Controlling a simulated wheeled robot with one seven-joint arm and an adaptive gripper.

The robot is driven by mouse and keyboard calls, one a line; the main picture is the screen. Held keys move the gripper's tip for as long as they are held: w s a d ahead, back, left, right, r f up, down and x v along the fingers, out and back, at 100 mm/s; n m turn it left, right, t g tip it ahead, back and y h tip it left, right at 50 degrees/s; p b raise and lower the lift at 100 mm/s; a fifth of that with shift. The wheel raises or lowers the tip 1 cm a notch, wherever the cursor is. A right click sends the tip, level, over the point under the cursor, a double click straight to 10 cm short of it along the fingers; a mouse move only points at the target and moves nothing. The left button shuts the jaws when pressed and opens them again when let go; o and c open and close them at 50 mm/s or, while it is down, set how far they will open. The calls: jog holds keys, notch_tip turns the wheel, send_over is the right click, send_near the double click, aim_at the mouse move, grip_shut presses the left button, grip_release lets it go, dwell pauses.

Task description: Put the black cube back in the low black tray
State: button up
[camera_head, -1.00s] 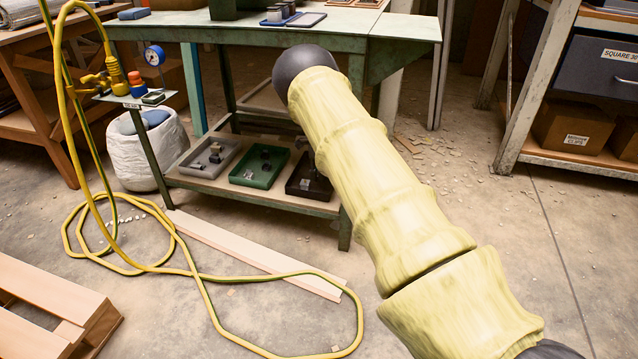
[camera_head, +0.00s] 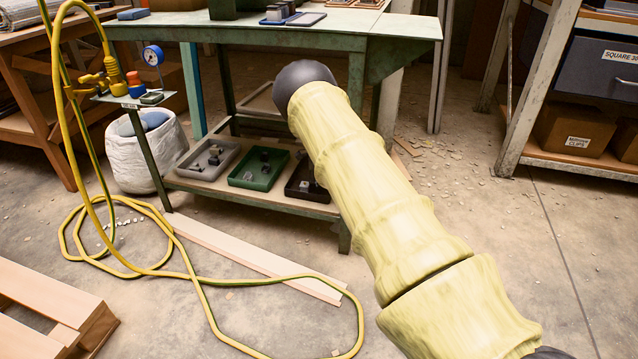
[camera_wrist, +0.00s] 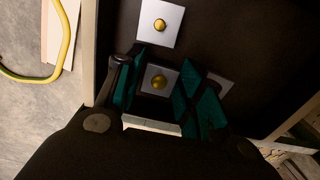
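The low black tray (camera_head: 328,197) is on the lower shelf of the green bench, at the right of the trays there, partly behind my arm. Small dark and pale pieces in it are too small to tell apart. In the wrist view, my gripper (camera_wrist: 165,78) has its teal fingers apart over a dark surface. A pale square with a brass knob (camera_wrist: 158,80) shows between them, and a similar one (camera_wrist: 160,22) lies beyond. I cannot pick out the black cube against the dark ground. In the head view my gripper is hidden behind my arm.
A green tray (camera_head: 240,182) and a grey tray (camera_head: 190,168) stand left of the black tray. The green bench top (camera_head: 400,28) overhangs the shelf (camera_head: 200,185). A yellow hose (camera_head: 205,300) and a wooden plank (camera_head: 250,252) lie on the floor in front.

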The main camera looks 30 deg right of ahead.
jog(key=shift+r, duration=0.1)
notch_tip(320, 180, up, 12)
jog(key=p, duration=0.5)
dwell(0.5)
